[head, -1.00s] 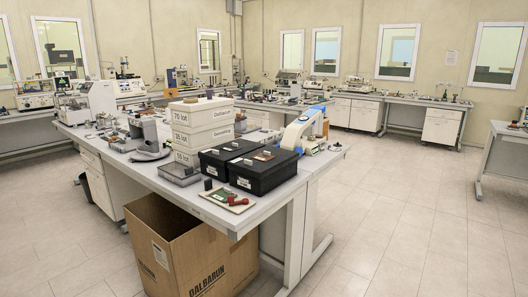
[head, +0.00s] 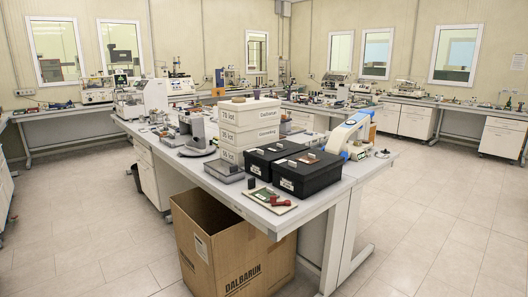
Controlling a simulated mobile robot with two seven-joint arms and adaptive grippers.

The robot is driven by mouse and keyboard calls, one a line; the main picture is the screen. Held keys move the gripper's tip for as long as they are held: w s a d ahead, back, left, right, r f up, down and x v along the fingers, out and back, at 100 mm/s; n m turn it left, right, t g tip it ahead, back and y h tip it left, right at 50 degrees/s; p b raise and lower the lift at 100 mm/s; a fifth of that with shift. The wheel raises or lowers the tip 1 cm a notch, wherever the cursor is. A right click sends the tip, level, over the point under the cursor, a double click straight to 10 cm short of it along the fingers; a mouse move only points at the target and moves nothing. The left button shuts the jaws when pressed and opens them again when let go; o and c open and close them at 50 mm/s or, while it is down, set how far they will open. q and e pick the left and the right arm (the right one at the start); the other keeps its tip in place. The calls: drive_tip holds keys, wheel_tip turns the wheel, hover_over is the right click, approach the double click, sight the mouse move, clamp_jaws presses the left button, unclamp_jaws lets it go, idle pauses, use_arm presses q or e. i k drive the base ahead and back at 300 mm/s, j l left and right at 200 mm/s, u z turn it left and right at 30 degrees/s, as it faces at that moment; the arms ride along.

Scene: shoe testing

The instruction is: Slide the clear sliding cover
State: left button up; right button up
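I cannot make out a clear sliding cover in the head view. Neither of my grippers is in view. The near workbench (head: 335,190) stands in the middle, with instruments and boxes on its top. A white and blue device (head: 350,135) stands at its right end. A white machine (head: 143,98) stands at its far left end. Whether any of these machines bears a clear cover is too small to tell.
Two black boxes (head: 306,177) and stacked white lot boxes (head: 247,125) sit on the bench. An open cardboard box (head: 235,250) stands on the floor in front. More benches (head: 450,106) line the walls. The floor (head: 80,220) is clear at left and right.

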sight(233, 168)
drive_tip(key=i+j+z, duration=0.3)
drive_tip(key=i, duration=0.35)
drive_tip(key=i+j+z, duration=0.3)
drive_tip(key=i+j, duration=0.3)
